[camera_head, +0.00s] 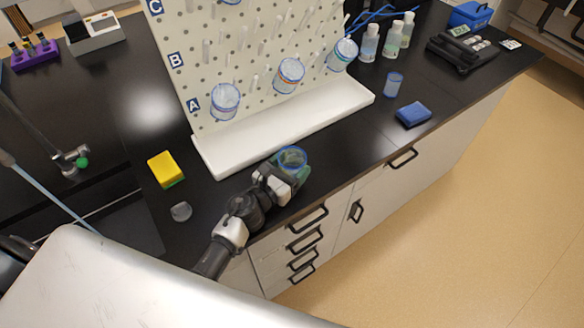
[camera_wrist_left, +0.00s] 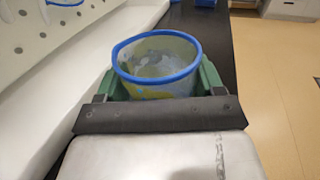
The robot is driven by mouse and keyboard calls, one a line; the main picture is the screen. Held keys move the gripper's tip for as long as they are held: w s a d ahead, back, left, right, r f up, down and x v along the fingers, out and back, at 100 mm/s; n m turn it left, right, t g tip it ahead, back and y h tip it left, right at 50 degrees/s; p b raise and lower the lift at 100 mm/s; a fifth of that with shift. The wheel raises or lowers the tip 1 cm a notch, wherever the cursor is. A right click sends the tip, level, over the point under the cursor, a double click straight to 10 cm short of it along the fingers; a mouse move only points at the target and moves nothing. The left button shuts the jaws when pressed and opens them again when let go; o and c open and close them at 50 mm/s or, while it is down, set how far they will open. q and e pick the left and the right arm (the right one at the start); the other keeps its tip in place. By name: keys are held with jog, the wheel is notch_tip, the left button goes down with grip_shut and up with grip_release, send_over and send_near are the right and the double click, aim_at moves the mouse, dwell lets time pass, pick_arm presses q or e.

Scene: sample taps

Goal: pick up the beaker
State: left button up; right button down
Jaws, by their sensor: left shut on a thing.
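A clear beaker with a blue rim (camera_head: 292,157) is at the front of the black bench, just before the white tray of the pegboard. My left gripper (camera_head: 286,174) is shut on this beaker. In the left wrist view the beaker (camera_wrist_left: 157,62) sits upright between the green fingers of the left gripper (camera_wrist_left: 157,82). Its lower part is hidden by the gripper, so I cannot tell whether it touches the bench. My right gripper is not in view.
The pegboard (camera_head: 240,62) holds several blue-rimmed beakers above its white tray (camera_head: 290,128). A yellow-green sponge (camera_head: 166,169) and a small grey object (camera_head: 181,211) lie left. A blue box (camera_head: 413,114) and another small beaker (camera_head: 393,84) stand right. The bench's front edge is close.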

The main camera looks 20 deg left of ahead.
aim_at(291, 153)
pick_arm(q)
jog(key=shift+r, duration=0.1)
jog(key=shift+r, duration=0.3)
notch_tip(291, 153, up, 4)
jog(key=p, duration=0.2)
jog(key=shift+r+p, duration=0.2)
jog(key=shift+p, duration=0.2)
jog(key=s+d+r+p, duration=0.4)
jog(key=s+d+r, duration=0.1)
jog(key=d, duration=0.5)
jog(key=shift+s+d+r, duration=0.2)
jog(key=shift+r, duration=0.2)
